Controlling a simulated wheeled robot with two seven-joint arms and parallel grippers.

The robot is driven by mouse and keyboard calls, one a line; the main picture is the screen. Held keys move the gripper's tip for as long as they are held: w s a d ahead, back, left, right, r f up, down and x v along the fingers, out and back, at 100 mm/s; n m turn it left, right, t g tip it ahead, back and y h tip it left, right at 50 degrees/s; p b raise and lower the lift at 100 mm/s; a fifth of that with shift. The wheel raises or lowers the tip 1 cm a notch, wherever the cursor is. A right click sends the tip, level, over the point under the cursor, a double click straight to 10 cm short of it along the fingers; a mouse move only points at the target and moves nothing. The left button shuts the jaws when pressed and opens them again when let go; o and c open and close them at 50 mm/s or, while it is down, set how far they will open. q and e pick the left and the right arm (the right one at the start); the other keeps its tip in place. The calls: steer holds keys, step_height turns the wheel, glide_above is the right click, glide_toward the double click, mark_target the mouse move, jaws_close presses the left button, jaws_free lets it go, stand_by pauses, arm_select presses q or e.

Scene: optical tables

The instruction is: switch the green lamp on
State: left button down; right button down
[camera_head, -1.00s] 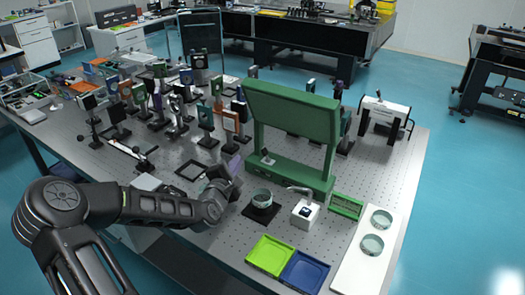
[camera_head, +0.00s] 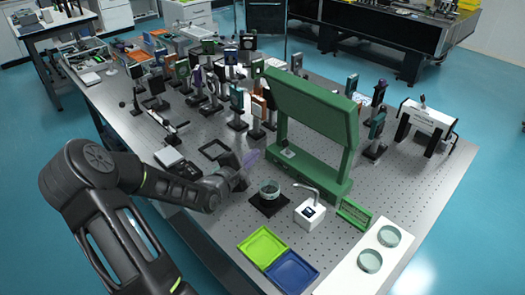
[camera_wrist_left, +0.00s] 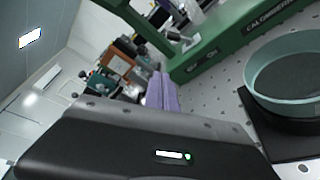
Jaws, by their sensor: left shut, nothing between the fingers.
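The green lamp (camera_head: 312,104) is a tall green frame with a broad tilted green panel above a long green base. A small pale switch (camera_head: 288,152) sits on the left part of its base; it also shows in the left wrist view (camera_wrist_left: 190,44). No glow shows on the panel side I see. My left gripper (camera_head: 251,158) has purple fingers, shut and empty, left of the switch and apart from it. The fingers (camera_wrist_left: 161,92) show in the left wrist view, pointing toward the base's left end. My right gripper is not in view.
A glass dish (camera_head: 270,190) on a black pad stands close to my left gripper. A white box with a spout (camera_head: 309,212), a green tray (camera_head: 262,247) and a blue tray (camera_head: 291,271) lie nearer. Several mounted optics stand behind, left of the lamp.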

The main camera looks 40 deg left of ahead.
mark_target(267, 149)
arm_select(q)
steer(key=x, duration=0.9)
steer(key=shift+d+r+p, duration=0.1)
steer(key=shift+p, duration=0.2)
steer(key=d+p, duration=0.1)
steer(key=d+r, duration=0.1)
steer(key=shift+d+r+p, duration=0.3)
steer(key=shift+r+p, duration=0.05)
steer(key=shift+d+r, duration=0.1)
steer(key=shift+d, duration=0.15)
steer(key=shift+d, duration=0.1)
